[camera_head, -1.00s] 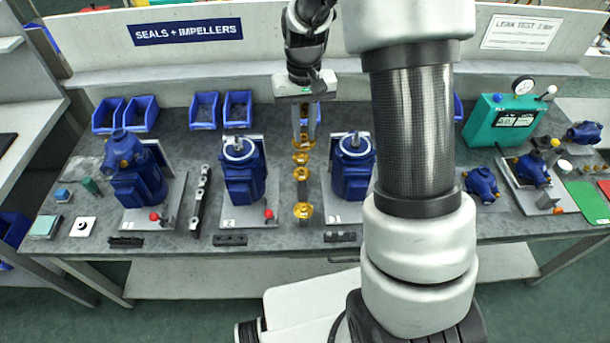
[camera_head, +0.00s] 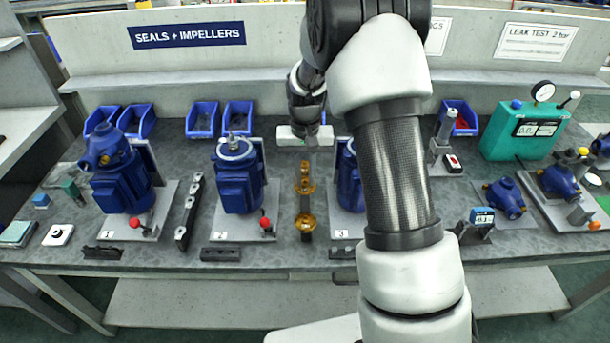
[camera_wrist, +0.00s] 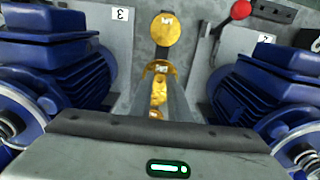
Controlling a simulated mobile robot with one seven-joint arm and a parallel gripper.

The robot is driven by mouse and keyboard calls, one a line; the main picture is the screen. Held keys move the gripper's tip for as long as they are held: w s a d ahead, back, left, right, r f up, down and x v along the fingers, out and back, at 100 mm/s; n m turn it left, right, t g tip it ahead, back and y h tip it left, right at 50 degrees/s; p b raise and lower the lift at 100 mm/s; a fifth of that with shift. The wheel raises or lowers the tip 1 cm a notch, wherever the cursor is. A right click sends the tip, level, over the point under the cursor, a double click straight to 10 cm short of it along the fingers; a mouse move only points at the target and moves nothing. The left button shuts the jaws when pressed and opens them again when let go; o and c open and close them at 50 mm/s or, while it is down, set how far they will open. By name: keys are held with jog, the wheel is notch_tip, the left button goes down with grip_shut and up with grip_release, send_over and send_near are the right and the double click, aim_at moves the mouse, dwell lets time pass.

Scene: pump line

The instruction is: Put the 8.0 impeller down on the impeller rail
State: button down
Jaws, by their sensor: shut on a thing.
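The impeller rail (camera_head: 305,205) is a narrow dark strip on the bench between pump stands 2 and 3, with several brass impellers along it. The nearest impeller (camera_head: 306,223) stands apart at the front end; it also shows in the wrist view (camera_wrist: 165,29). My gripper (camera_head: 304,150) is over the rear part of the rail, pointing down. In the wrist view, my gripper's two grey fingers (camera_wrist: 159,85) are shut on a brass impeller (camera_wrist: 157,92). Its label is unreadable. Other brass pieces overlap it, so I cannot tell whether it touches the rail.
Blue motor 2 (camera_head: 238,180) stands close on the left in the head view, and blue motor 3 (camera_head: 349,185) on the right, partly behind my arm. A red-knobbed lever (camera_head: 265,223) is beside stand 2. Blue bins (camera_head: 202,120) line the back.

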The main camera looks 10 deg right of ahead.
jog(key=shift+f+b, duration=1.7)
jog(key=shift+f, duration=1.3)
jog(key=shift+f, duration=0.2)
jog(key=c, duration=1.6)
grip_release()
jog(key=shift+r+p, duration=3)
jog(key=shift+r, duration=1.55)
